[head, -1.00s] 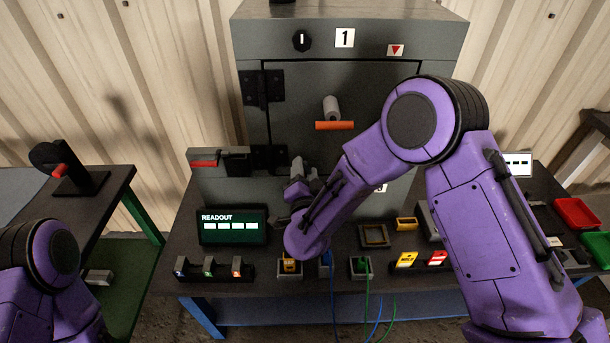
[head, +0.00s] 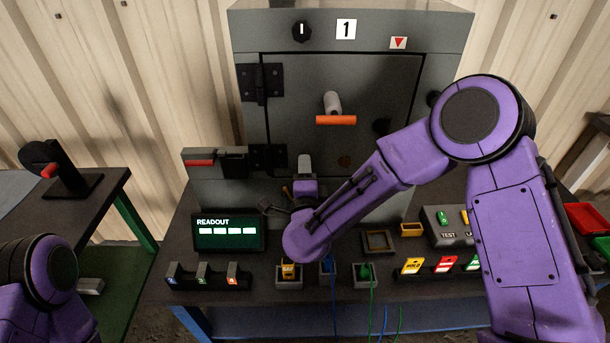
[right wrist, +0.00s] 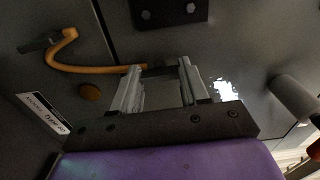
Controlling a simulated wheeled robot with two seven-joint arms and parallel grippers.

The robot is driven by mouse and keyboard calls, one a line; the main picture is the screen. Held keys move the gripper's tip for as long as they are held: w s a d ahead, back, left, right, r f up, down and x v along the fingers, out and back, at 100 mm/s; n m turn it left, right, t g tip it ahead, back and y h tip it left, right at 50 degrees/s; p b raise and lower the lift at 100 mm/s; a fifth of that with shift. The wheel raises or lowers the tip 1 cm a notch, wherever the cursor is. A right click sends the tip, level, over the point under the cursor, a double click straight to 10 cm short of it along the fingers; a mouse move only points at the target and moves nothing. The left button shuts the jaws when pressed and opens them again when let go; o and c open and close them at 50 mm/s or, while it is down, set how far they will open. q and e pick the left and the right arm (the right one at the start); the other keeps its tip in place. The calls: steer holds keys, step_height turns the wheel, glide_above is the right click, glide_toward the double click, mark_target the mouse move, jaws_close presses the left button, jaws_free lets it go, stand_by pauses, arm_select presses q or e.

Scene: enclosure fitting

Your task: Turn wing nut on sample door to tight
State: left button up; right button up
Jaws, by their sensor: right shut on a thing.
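The grey enclosure's door (head: 390,90) is shut, with a grey knob and orange bar handle (head: 336,119) on it. My right gripper (right wrist: 160,68) is at the door's lower left, close to the lower black hinge (head: 267,158). In the right wrist view its two grey fingers are shut on a small dark piece (right wrist: 158,69) at the end of a bent orange tube (right wrist: 90,69). I cannot tell whether this piece is the wing nut, as the fingers hide much of it. A round brass disc (right wrist: 90,92) sits on the panel beside them. My left gripper is out of view.
A readout screen (head: 229,231) stands left of my right arm. Small holders with coloured plugs (head: 289,272) and several labelled blocks (head: 411,265) line the bench front. Blue and green cables hang over the edge. A red tray (head: 588,218) is at the right.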

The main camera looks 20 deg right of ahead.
steer(key=shift+f, duration=0.1)
stand_by(0.5)
steer(key=o, duration=1.1)
steer(key=shift+c, duration=0.2)
steer(key=b+v, duration=0.2)
steer(key=v, duration=0.8)
steer(key=shift+s+a, duration=0.15)
steer(key=shift+s, duration=0.15)
